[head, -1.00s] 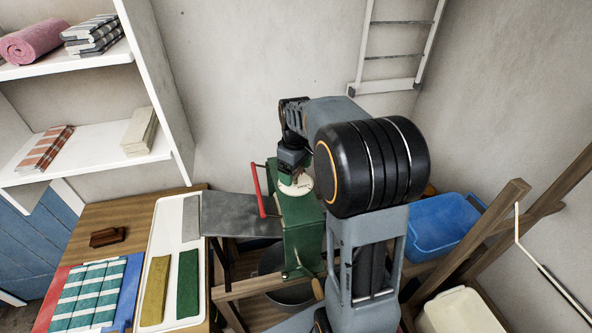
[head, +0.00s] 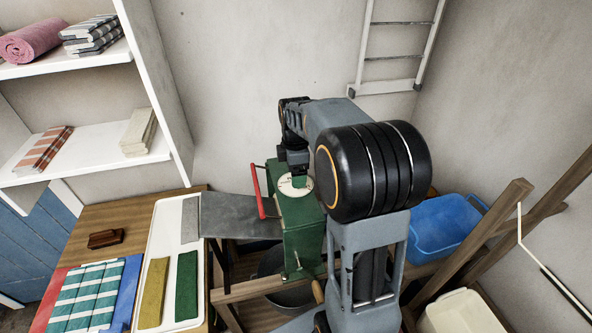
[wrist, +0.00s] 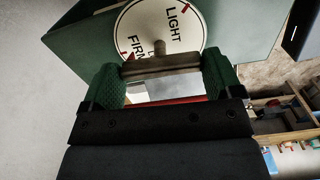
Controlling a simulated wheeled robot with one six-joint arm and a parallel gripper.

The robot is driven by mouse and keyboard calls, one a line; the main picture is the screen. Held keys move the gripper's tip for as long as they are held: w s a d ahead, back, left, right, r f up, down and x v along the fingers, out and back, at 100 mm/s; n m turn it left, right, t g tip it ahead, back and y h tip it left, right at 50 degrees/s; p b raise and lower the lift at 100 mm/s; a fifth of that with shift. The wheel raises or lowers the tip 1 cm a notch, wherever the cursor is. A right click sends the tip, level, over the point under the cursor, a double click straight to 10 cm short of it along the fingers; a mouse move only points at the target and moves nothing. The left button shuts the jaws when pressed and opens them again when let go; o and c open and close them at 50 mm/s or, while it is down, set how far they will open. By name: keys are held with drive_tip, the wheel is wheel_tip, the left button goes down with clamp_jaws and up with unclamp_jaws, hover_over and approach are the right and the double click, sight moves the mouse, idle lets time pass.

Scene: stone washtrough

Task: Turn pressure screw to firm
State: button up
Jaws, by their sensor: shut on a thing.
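The pressure screw (wrist: 160,66) is a short metal crossbar on a stem, in front of a round white dial (wrist: 150,22) in the wrist view. The dial reads LIGHT and FIRM and has red marks. The bar's left end lies close to the red mark by FIRM; its exact alignment is unclear. My gripper (wrist: 163,82) is shut on the bar, with a green pad at each end. In the head view, my gripper (head: 297,178) is over the dial (head: 290,187) on top of the green wringer (head: 302,225); the screw is hidden there.
A white tray (head: 163,225) with folded cloths is farther left. A blue basin (head: 440,225) and wooden beams (head: 490,235) are on the right. A shelf (head: 85,150) stands at upper left.

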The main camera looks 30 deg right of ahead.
drive_tip(key=shift+n, duration=0.5)
drive_tip(key=o, duration=0.7)
drive_tip(key=shift+o, duration=0.2)
drive_tip(key=shift+r, duration=0.1)
wheel_tip(320, 180, up, 14)
drive_tip(key=shift+b, duration=0.45)
